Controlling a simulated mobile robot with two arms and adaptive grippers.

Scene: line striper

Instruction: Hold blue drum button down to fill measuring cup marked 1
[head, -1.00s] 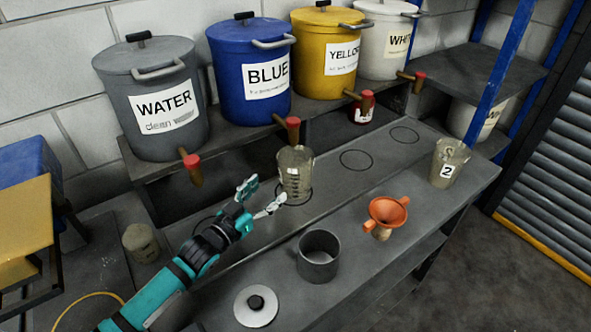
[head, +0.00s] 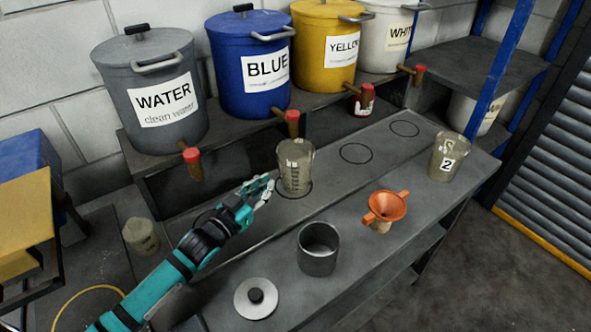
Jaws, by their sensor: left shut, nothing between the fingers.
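The blue drum (head: 250,65) stands on the raised shelf. Its spout with a red button (head: 292,117) sticks out at the shelf front. A clear measuring cup (head: 295,168) stands upright below that spout, on a drawn circle; I see scale marks but cannot read a number 1 on it. I cannot tell any fill in it. My left gripper (head: 265,190) is shut and empty, left of the cup and below the red button, apart from the button. Whether its fingertips touch the cup I cannot tell. My right gripper is not in view.
A grey water drum (head: 150,95), yellow drum (head: 325,50) and white drum (head: 388,40) share the shelf. On the bench (head: 345,205) are a cup marked 2 (head: 447,158), an orange funnel (head: 385,207), a grey pot (head: 318,250) and a lid (head: 256,298).

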